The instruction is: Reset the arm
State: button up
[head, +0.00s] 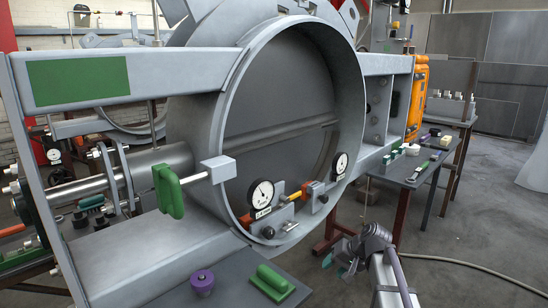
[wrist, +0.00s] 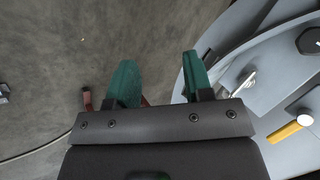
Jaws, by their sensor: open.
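My gripper (head: 342,265) shows in the head view at the lower right of centre, low in front of the large grey damper ring (head: 352,90). In the wrist view its two green fingers stand apart with nothing between them, so my gripper (wrist: 160,75) is open and empty. Bare floor shows beyond the fingers. The ring's grey rim shows at the right of the wrist view (wrist: 205,115), beside the right finger. I see no contact between gripper and ring, though the exact gap is hard to tell.
Two dial gauges, one of them the front gauge (head: 261,194), sit inside the ring's lower rim. A green-handled clamp (head: 168,192) sticks out at the left. A purple knob (head: 202,281) and a green handle (head: 272,279) are on the front plate. A bench (head: 402,172) stands right. Floor at right is mostly clear.

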jog(key=s+a+f+n+g+h, duration=0.1)
jog(key=s+f+g+h, duration=0.15)
jog(key=s, duration=0.95)
jog(key=s+f+n+g+h, duration=0.15)
jog(key=s+h, duration=0.25)
jog(key=s, duration=0.8)
notch_tip(320, 180, up, 24)
jog(key=w+t+p, duration=0.1)
jog(key=w+p, duration=0.1)
jog(key=p, duration=2.1)
jog(key=shift+a+r, duration=0.15)
jog(key=shift+a, duration=0.05)
